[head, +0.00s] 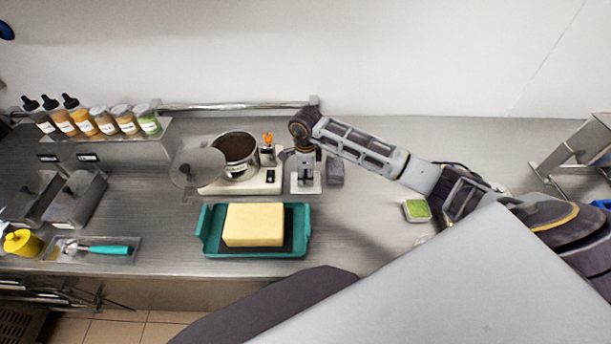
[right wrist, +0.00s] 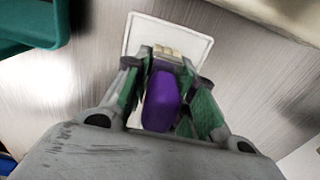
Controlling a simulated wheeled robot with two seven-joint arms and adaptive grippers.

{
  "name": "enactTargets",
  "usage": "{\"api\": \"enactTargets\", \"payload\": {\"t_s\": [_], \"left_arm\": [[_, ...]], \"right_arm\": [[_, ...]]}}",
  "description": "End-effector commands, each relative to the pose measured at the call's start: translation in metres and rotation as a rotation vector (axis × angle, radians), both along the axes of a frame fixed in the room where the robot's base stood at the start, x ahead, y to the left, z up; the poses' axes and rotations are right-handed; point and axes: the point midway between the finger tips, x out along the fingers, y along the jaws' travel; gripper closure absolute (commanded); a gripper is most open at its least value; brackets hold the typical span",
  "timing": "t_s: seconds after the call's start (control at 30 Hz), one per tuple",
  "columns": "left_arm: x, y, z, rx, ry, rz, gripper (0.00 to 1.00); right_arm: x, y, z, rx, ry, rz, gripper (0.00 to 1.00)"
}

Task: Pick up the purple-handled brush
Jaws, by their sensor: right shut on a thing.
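The purple-handled brush (right wrist: 160,101) shows in the right wrist view with its purple handle between my right gripper's fingers and pale bristles beyond them. My right gripper (right wrist: 159,88) is shut on the handle. A white square tray (right wrist: 140,38) lies below the brush; I cannot tell whether the bristles touch it. In the head view my right gripper (head: 306,166) points down over the white tray (head: 306,188), and the brush is hidden behind the gripper. My left gripper does not show.
A teal tray (head: 209,240) with a yellow block (head: 254,224) stands in front and to the left. A grey block (head: 335,172) sits just right. A green-topped sponge (head: 417,209) lies further right.

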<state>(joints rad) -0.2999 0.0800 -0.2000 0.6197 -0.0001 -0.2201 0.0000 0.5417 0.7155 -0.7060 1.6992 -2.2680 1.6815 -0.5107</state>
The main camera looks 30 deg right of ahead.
Motion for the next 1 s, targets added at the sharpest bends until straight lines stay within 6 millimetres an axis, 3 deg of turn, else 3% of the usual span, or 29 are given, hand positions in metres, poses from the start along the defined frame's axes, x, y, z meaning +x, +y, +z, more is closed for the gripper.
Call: {"api": "enactTargets", "payload": {"t_s": [0.37, 1.0], "left_arm": [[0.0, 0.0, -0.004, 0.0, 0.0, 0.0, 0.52], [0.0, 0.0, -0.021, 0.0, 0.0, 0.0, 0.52]], "right_arm": [[0.001, 0.0, 0.013, 0.0, -0.002, 0.0, 0.98], [0.001, 0.0, 0.09, 0.0, -0.002, 0.0, 0.98]]}}
